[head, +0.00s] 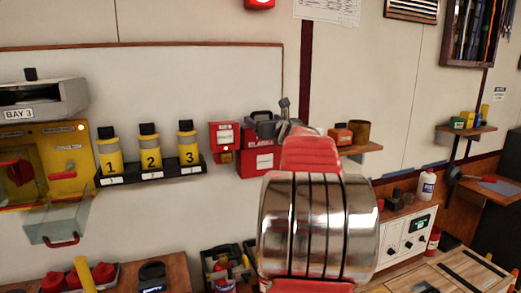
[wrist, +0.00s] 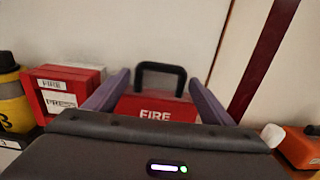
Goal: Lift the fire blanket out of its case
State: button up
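The red fire blanket case (head: 258,162) is on the wall right of the numbered canisters, partly hidden behind my arm. It also shows in the wrist view, with the word FIRE on its front (wrist: 155,106). A black loop handle (wrist: 161,68) stands up at its top. No blanket cloth shows. My gripper (wrist: 160,76) is open, its two purple-grey fingers apart on either side of the handle. Neither finger visibly touches the handle. The gripper body hides the lower part of the case. In the head view my arm covers much of the gripper.
A smaller red box (head: 225,136) sits close left of the case, beside the shelf (head: 151,172) of yellow numbered canisters. To the right, a small shelf (head: 360,149) holds an orange box (head: 340,136) and a brown cup. Bare wall lies above the case.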

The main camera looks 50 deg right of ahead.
jog(key=shift+r, duration=0.1)
jog(key=c, duration=1.8)
jog(key=shift+o, duration=0.2)
jog(key=shift+s+a+r, duration=0.1)
jog(key=shift+s+r, duration=0.05)
jog(key=shift+r, duration=0.6)
notch_tip(320, 180, up, 10)
jog(key=v, duration=1.9)
jog(key=shift+s+a, duration=0.2)
jog(key=shift+s, duration=0.1)
